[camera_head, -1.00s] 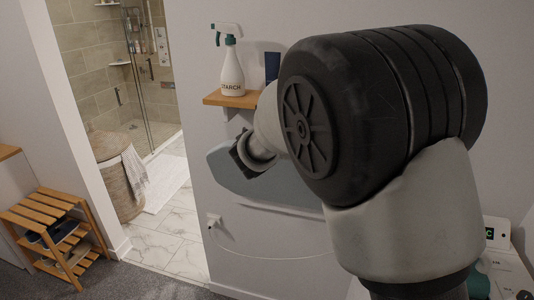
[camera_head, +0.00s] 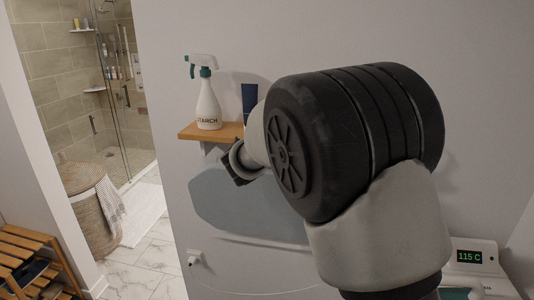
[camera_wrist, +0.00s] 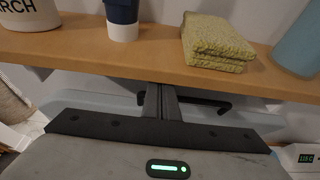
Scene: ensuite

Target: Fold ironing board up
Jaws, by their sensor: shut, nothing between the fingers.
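The ironing board (camera_head: 240,208) has a pale blue-grey top and a rounded left end. In the head view it is beside the wall below the shelf; my arm hides its right part, and I cannot tell its exact tilt. In the wrist view a pale strip of it (camera_wrist: 85,101) shows beneath the shelf. My gripper (camera_wrist: 162,90) has its dark fingers together, empty, with the tips by the shelf's front edge. Dark bracket-like bars (camera_wrist: 215,103) show on either side of the fingers. Whether the fingers touch the board is unclear.
A plug (camera_head: 193,258) with a cable is on the wall. A display unit (camera_head: 470,257) stands right; a slatted rack (camera_head: 30,250) stands left.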

